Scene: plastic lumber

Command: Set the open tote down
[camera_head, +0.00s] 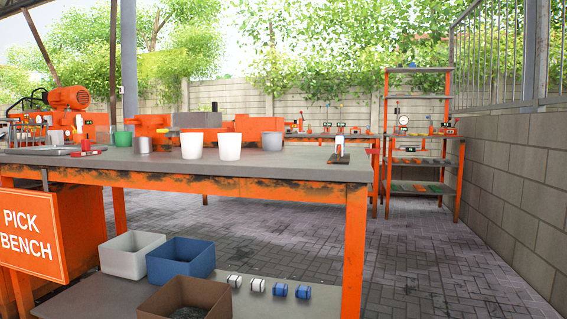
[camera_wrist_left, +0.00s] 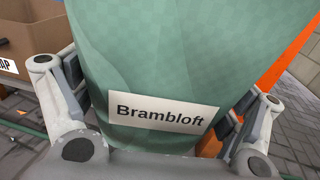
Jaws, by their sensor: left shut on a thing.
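My left gripper (camera_wrist_left: 160,95) shows only in the left wrist view, shut on a large green container (camera_wrist_left: 185,50) with a white "Brambloft" label (camera_wrist_left: 162,115). Its fingers press on both sides of the container. Its rim and inside are out of view, so I cannot tell if it is the open tote. In the head view, a white bin (camera_head: 130,262), a blue bin (camera_head: 180,262) and a brown open box (camera_head: 190,295) stand at the lower level under the bench. My right gripper is in neither view.
The orange bench (camera_head: 310,170) has a grey top carrying white cups (camera_head: 230,147), a grey cup (camera_head: 272,141) and a green cup (camera_head: 122,138). An orange rack (camera_head: 417,137) stands at the back right by a block wall. Paved floor (camera_head: 430,250) is clear at right. A brown box (camera_wrist_left: 25,35) is left in the wrist view.

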